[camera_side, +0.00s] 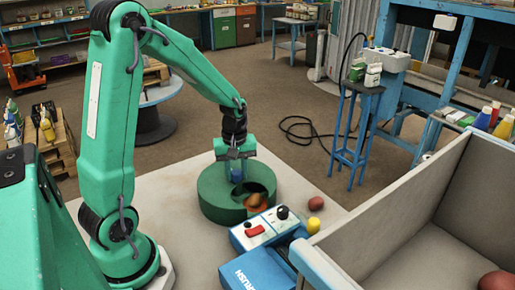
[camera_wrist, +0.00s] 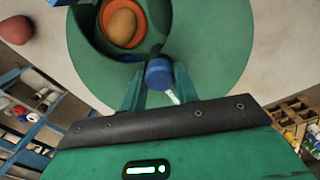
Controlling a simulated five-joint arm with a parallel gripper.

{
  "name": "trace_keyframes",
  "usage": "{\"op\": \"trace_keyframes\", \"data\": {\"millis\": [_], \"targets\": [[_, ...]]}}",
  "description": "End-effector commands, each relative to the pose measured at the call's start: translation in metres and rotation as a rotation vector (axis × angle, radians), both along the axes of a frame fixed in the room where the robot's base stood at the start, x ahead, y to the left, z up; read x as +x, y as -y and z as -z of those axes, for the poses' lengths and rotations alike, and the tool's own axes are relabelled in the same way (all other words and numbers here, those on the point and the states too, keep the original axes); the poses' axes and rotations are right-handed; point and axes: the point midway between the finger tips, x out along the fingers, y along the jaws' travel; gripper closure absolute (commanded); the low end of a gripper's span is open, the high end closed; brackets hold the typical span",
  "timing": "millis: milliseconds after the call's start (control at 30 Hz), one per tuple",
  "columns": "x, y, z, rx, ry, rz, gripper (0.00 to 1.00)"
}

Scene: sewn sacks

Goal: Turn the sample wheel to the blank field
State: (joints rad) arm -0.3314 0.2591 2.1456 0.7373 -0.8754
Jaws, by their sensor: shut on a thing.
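The sample wheel (camera_side: 222,203) is a thick green drum on the pale table. In the wrist view its green top (camera_wrist: 215,35) has a cut-out opening. An orange ring or cup (camera_wrist: 121,42) with a rounded tan-brown piece (camera_wrist: 122,27) shows inside that opening; the side view shows orange-brown there too. A blue knob (camera_wrist: 159,73) stands up from the wheel near the opening. My gripper (camera_wrist: 158,82) is above the wheel, its fingers shut on the blue knob. I cannot make out a blank field; the closed top hides most of the wheel's inside.
A blue-and-white control box (camera_side: 262,229) with a red switch and black knob stands just right of the wheel. A yellow piece (camera_side: 315,203) and a dark red ball (camera_side: 315,223) lie near it. A large grey bin (camera_side: 400,215) fills the right. Table left of the wheel is clear.

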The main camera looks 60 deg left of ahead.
Motion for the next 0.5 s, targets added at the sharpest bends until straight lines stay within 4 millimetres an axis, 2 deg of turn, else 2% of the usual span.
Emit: {"op": "trace_keyframes", "data": {"millis": [500], "targets": [[0.0001,-0.0004,-0.001,0.0,0.002,-0.258,1.0]]}}
